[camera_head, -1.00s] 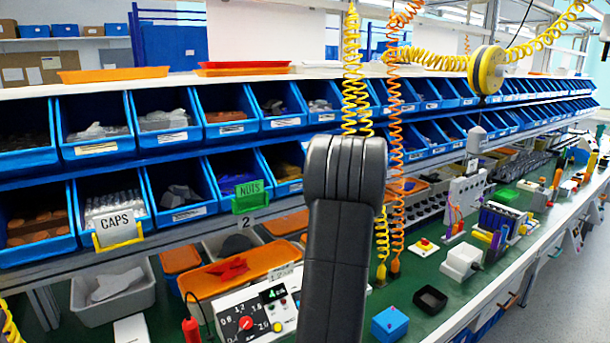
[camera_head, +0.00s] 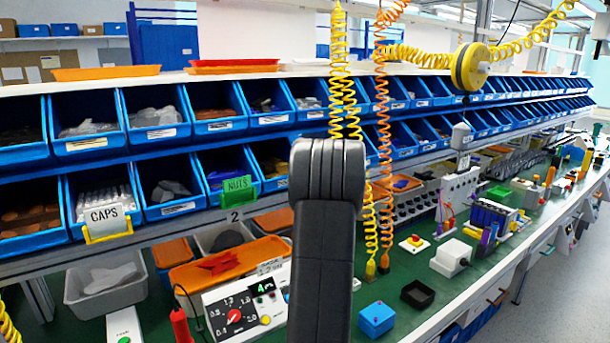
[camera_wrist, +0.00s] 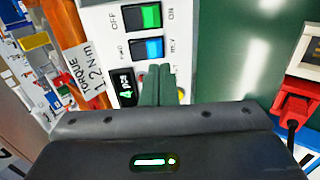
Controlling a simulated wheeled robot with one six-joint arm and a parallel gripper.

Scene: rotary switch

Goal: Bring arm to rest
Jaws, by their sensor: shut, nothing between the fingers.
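In the head view a white control box (camera_head: 222,305) stands on the green bench at lower centre. It has a red rotary knob (camera_head: 234,316) inside a number scale, a small green-lit display and a yellow button. My dark arm (camera_head: 322,245) stands upright in front of the box's right side and hides part of it. My gripper is not visible in the head view. In the wrist view my gripper (camera_wrist: 158,88) is shut and empty, its fingers pointing at the panel (camera_wrist: 108,20). They overlap the panel below the blue switch (camera_wrist: 148,48). Whether they touch it is unclear. The knob is hidden there.
A green switch (camera_wrist: 148,16) and a red part with a cable (camera_wrist: 292,108) show in the wrist view. Blue bins (camera_head: 95,200) line the shelf behind. Coiled cords (camera_head: 385,130) hang right of my arm. A blue box (camera_head: 377,319) and black tray (camera_head: 417,294) sit at right.

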